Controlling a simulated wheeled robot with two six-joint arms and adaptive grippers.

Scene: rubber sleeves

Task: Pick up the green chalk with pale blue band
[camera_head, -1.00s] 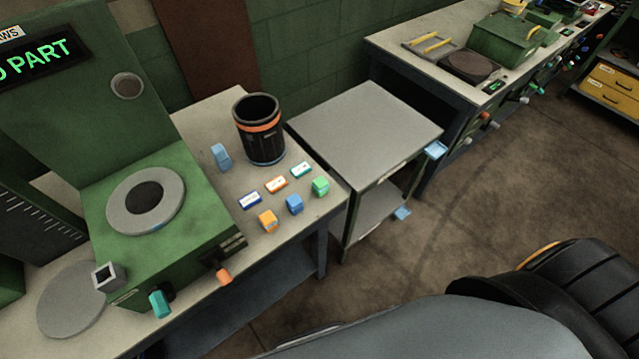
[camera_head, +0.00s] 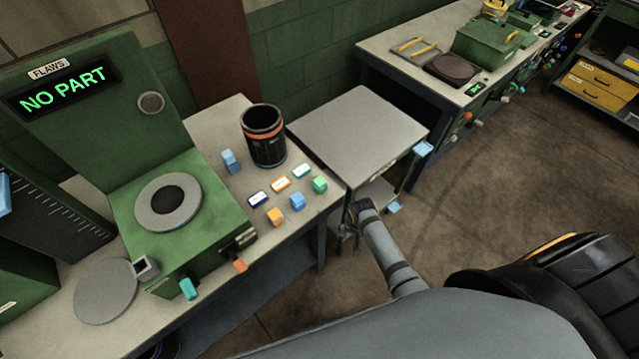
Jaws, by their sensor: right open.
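A small green block (camera_head: 320,184) lies near the right front corner of the left workbench, and I take it for the green chalk. Its pale blue band is too small to make out. A blue block (camera_head: 297,201) and an orange block (camera_head: 276,217) lie in a row with it. My right gripper (camera_head: 347,244) is small in the head view, open and empty. It appears in front of the grey cart, right of and below the green block in the picture, apart from it. My left gripper is not in view.
A black cup with an orange band (camera_head: 264,136) and a pale blue block (camera_head: 230,161) stand farther back. The green machine (camera_head: 215,238) fills the bench's left. A grey cart (camera_head: 360,128) stands right of it.

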